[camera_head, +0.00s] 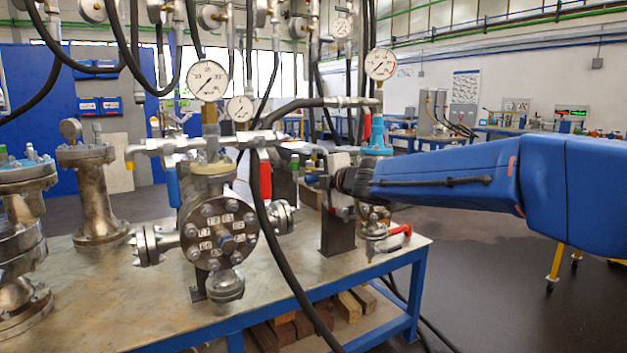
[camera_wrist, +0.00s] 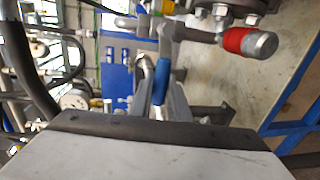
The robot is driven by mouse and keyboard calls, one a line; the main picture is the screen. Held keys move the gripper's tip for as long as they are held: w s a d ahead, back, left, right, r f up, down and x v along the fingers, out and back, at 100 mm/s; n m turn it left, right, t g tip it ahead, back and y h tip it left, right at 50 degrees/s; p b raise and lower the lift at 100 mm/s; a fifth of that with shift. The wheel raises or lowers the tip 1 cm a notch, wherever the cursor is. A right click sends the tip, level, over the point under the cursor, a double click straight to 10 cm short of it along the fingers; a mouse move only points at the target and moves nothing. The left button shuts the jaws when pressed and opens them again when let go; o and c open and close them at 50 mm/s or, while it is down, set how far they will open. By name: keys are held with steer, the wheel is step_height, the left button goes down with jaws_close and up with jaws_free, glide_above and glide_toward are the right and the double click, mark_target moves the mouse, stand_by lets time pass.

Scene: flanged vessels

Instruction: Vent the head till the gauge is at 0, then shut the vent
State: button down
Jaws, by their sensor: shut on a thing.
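A flanged vessel (camera_head: 218,235) stands on the bench, with numbered tags on its round face. A white dial gauge (camera_head: 208,80) rises above its head; the needle is too small to read surely. Pipework across the top carries a blue handle (camera_head: 172,185) on the left and a red handle (camera_head: 265,181) on the right. My gripper (camera_head: 322,181) is right of the vessel, partly hidden among fittings. In the wrist view my gripper (camera_wrist: 161,98) is shut on a blue lever handle (camera_wrist: 163,80) between its two grey fingers. Which valve this lever belongs to is unclear.
A red handle or cap (camera_wrist: 250,42) shows close by in the wrist view. Black hoses (camera_head: 268,215) hang in front of the bench (camera_head: 120,300). Another flanged vessel (camera_head: 95,190) stands at left. A second gauge (camera_head: 380,64) stands above a blue fitting (camera_head: 376,137) behind my arm.

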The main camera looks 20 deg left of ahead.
steer(key=shift+f, duration=0.1)
steer(key=c, duration=1.7)
jaws_free()
steer(key=shift+o, duration=0.2)
steer(key=v, duration=1.7)
steer(key=shift+d, duration=0.2)
steer(key=shift+s, duration=0.1)
